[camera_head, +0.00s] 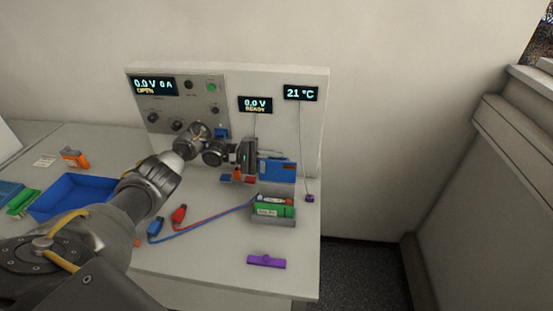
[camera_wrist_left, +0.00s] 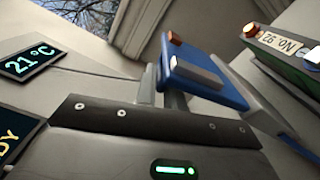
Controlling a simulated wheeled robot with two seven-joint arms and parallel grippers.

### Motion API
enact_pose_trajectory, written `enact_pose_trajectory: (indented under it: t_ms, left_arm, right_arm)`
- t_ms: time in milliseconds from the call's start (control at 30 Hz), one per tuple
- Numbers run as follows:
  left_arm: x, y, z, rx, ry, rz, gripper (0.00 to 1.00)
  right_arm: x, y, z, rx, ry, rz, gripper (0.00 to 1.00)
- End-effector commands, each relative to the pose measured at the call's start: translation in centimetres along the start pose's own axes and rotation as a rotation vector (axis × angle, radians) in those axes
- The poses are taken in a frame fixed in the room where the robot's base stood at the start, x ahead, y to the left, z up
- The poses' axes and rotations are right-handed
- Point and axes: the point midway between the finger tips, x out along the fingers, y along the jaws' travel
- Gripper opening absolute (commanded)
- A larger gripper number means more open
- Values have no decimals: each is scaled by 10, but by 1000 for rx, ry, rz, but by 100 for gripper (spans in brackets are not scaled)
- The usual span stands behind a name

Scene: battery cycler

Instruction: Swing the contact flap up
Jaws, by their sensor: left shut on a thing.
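The blue contact flap (camera_head: 281,171) stands at a tilt behind the grey cell holder (camera_head: 273,220), at the right part of the bench. In the left wrist view the flap (camera_wrist_left: 213,88) shows a copper stud and a grey tab. My left gripper (camera_head: 268,155) reaches in from the left and is shut on the flap near its upper edge; its fingertips are partly hidden. A green cell (camera_head: 272,209) lies in the holder, in front of and below the flap. Its labelled side shows in the left wrist view (camera_wrist_left: 280,42). My right gripper is not in view.
Red (camera_head: 179,215) and blue (camera_head: 155,229) clip leads lie left of the holder. A purple piece (camera_head: 266,261) lies near the front edge. A blue tray (camera_head: 70,197) sits left. The instrument panel (camera_head: 185,103) stands behind my arm.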

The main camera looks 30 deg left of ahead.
Motion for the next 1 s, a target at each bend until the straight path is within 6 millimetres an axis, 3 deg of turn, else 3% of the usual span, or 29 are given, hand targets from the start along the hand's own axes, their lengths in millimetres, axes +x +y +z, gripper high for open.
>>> enact_pose_trajectory:
  t_ms: [200, 233, 400, 733, 1000]
  left_arm:
    - [0, 2, 0, 2, -1, 2, 0]
    - [0, 2, 0, 2, -1, 3, 12]
    - [0, 2, 0, 3, -1, 2, 31]
    - [-4, -1, -1, 3, 1, 0, 31]
    - [-52, -6, -3, 6, 3, -3, 31]
  right_arm:
    - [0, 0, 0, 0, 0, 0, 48]
    - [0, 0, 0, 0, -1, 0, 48]
    - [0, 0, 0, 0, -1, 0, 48]
    - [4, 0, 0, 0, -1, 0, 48]
    - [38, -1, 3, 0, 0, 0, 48]
